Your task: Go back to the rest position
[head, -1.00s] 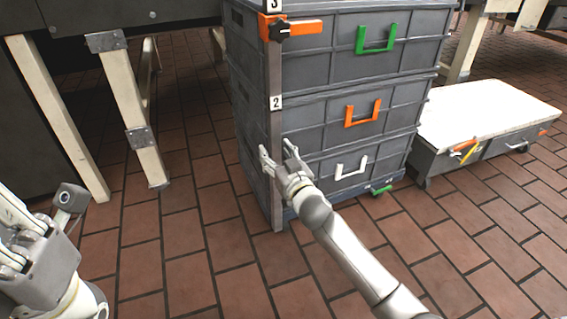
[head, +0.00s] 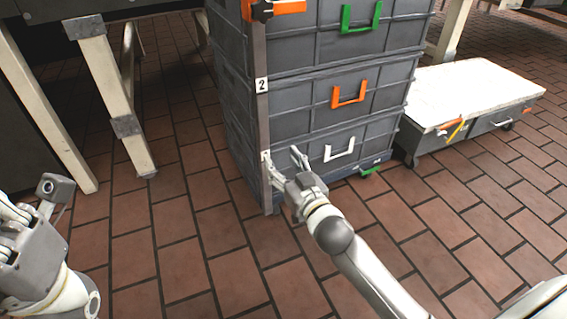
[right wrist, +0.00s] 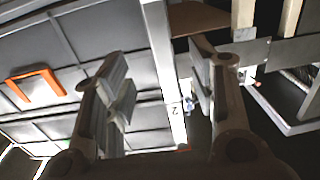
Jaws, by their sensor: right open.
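My right gripper (head: 287,163) is open in front of the lower left part of the stacked grey crates (head: 300,110). Nothing is between its fingers. In the right wrist view its two fingers (right wrist: 160,90) stand wide apart, with the crate front and a light metal post behind them. My left gripper (head: 22,225) is at the left edge of the head view, cut off by the frame; whether it is open or shut is unclear.
The crates carry green (head: 361,17), orange (head: 349,96) and white (head: 339,150) handles. A low cart with a white top (head: 470,90) stands to the right. A table leg (head: 125,95) stands at the left. The tiled floor (head: 200,245) in front is clear.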

